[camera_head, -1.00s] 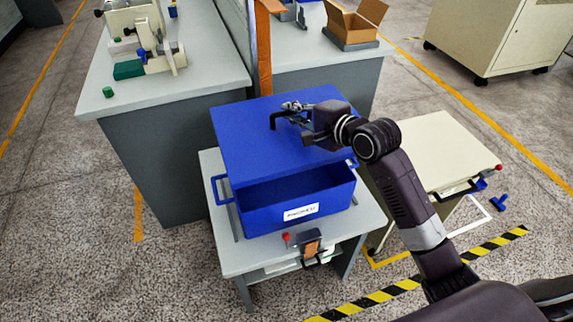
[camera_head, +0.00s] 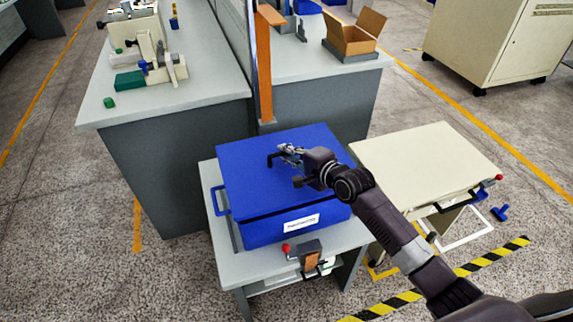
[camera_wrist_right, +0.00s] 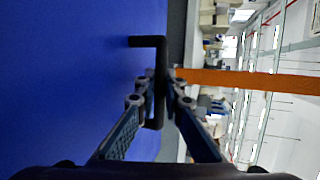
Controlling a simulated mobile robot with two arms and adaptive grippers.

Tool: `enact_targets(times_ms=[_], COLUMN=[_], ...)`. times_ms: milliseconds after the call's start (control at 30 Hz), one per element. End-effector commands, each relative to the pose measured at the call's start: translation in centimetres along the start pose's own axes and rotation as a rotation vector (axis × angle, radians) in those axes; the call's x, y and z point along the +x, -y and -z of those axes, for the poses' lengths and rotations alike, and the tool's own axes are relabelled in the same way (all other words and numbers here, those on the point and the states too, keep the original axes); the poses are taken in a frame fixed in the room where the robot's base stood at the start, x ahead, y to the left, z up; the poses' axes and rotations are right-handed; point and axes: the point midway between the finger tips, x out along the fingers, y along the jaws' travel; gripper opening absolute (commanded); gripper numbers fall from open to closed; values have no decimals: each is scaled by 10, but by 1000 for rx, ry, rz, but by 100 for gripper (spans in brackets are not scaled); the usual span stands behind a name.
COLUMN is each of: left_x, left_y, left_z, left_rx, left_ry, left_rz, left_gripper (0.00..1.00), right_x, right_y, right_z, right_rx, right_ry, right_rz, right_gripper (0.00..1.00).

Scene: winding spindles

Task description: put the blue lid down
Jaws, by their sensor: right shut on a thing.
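The blue lid (camera_head: 255,185) is a flat panel with a black handle (camera_head: 273,158). It lies over the top of the blue box (camera_head: 262,233), which has a white label on its front and stands on a small grey table. A dark gap shows between the lid's front edge and the box, so I cannot tell if it is fully seated. My right gripper (camera_head: 289,149) is shut on the handle. In the right wrist view the fingers (camera_wrist_right: 160,90) close on the black handle (camera_wrist_right: 158,55), with the lid (camera_wrist_right: 60,80) filling the left. My left gripper is not in view.
The small grey table (camera_head: 225,255) has a red knob at its front. A cream cart (camera_head: 425,150) stands to the right. Grey workbenches (camera_head: 180,120) are behind, one carrying an open cardboard box (camera_head: 352,33).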

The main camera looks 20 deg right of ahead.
Motion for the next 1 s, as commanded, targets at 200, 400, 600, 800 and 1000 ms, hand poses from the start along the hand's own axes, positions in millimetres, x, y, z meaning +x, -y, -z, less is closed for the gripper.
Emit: enact_targets(times_ms=[200,400,600,800,1000], left_x=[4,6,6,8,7], left_y=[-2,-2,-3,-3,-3], left_z=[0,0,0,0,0], left_rx=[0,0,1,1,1], left_ry=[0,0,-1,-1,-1], left_rz=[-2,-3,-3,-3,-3], left_gripper=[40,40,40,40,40], right_x=[8,15,15,16,16], right_y=[-24,-41,-40,-45,-45], right_z=[3,6,5,6,6], right_rx=[-1,-1,-1,-1,-1], right_ry=[-1,-1,-1,-1,-1], right_rz=[0,5,6,2,1], right_gripper=[0,0,0,12,26])
